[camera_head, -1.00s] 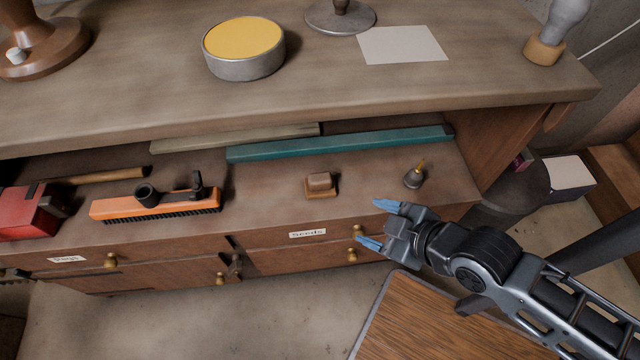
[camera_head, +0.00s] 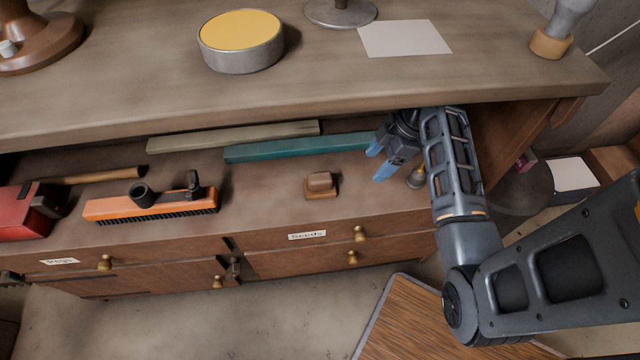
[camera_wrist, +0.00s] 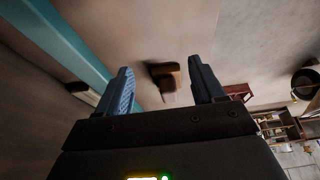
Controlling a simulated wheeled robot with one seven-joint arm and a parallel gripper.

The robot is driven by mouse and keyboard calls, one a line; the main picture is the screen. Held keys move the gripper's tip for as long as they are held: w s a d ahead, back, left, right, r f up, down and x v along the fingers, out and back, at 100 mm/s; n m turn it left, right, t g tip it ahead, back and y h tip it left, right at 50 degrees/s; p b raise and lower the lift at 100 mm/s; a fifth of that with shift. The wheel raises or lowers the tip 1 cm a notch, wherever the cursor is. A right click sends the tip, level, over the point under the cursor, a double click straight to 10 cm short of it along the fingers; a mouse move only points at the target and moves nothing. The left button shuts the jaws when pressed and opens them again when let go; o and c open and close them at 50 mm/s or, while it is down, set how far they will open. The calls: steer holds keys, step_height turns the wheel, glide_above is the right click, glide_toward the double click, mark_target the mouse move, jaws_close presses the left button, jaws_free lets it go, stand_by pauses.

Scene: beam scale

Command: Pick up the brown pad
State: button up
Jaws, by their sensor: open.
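The brown pad (camera_head: 320,187) is a small block with a wider base, resting on the lower shelf above the drawer labelled "Seeds". My gripper (camera_head: 378,160) is open and empty, to the right of the pad and a little farther back, under the upper board's overhang. In the wrist view the pad (camera_wrist: 166,77) shows beyond and between the two blue fingers of my gripper (camera_wrist: 160,68), apart from them. The pad is slightly blurred there.
A teal bar (camera_head: 290,149) lies behind the pad, its right end covered by my gripper. A small oil can (camera_head: 416,180) stands partly hidden beside my arm. An orange brush (camera_head: 150,203) lies to the left. The shelf immediately around the pad is clear.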

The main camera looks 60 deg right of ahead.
steer(key=p, duration=0.2)
glide_toward(319, 177)
steer(key=x, duration=0.5)
steer(key=shift+s+d+f, duration=0.15)
steer(key=shift+s+d, duration=0.2)
steer(key=shift+a+x, duration=0.2)
steer(key=shift+x, duration=2.5)
steer(key=shift+w, duration=0.2)
steer(key=shift+c, duration=0.5)
steer(key=c, duration=1)
steer(key=shift+r, duration=0.25)
steer(key=shift+r+b, duration=0.3)
steer(key=shift+r, duration=0.15)
step_height(319, 177, up, 2)
steer(key=shift+r, duration=0.1)
steer(key=s+a, duration=0.3)
steer(key=a, duration=0.1)
steer(key=s+a, duration=0.4)
steer(key=a, duration=0.1)
steer(key=s+a+b, duration=0.1)
steer(key=s+a, duration=0.3)
steer(key=a, duration=0.1)
steer(key=shift+a+r, duration=0.1)
